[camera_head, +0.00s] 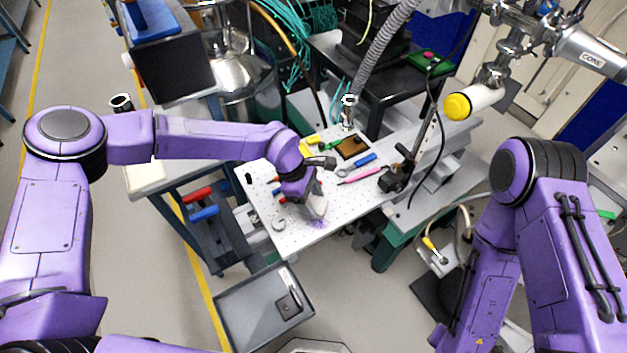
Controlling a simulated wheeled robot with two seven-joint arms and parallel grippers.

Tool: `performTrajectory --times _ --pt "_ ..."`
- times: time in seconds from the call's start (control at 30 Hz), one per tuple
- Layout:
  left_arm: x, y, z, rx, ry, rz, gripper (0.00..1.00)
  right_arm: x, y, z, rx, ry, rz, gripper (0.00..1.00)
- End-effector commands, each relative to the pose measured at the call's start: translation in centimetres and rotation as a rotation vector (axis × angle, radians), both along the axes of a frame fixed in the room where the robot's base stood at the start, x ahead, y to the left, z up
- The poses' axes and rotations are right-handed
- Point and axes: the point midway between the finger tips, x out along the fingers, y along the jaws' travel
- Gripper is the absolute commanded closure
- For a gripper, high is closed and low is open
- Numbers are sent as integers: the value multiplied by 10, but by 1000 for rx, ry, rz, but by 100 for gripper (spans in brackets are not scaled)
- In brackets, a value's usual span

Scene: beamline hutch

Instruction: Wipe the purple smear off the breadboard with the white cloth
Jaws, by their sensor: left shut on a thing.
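The breadboard (290,240) is a pale, perforated plate on the bench in the middle of the view. My left gripper (311,198) is over its front part, pointing down. It is shut on the white cloth (317,210), a small pale piece that shows below the fingers and is partly hidden by them. The purple smear (320,223) shows as a faint patch on the breadboard right by the cloth's lower edge. I cannot tell whether the cloth presses on the board. My right arm comes in at the right, but its gripper is outside the view.
A pink tool (361,175), a blue piece (365,160) and a brown block (354,147) lie farther back on the board. A ring-shaped part (278,225) lies left of the smear. A black post mount (392,180) stands at right. A grey tray (240,318) is below.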

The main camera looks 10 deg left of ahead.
Motion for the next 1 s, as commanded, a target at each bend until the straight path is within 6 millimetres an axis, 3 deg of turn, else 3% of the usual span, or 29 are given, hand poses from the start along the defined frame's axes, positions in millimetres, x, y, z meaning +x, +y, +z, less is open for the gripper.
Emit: performTrajectory --times 0.5,1.0 --pt "0 3 50 -2 0 8 71 0 0 38 0 0 0 57" --pt "0 3 54 -1 0 8 71 0 0 40 0 0 0 57"
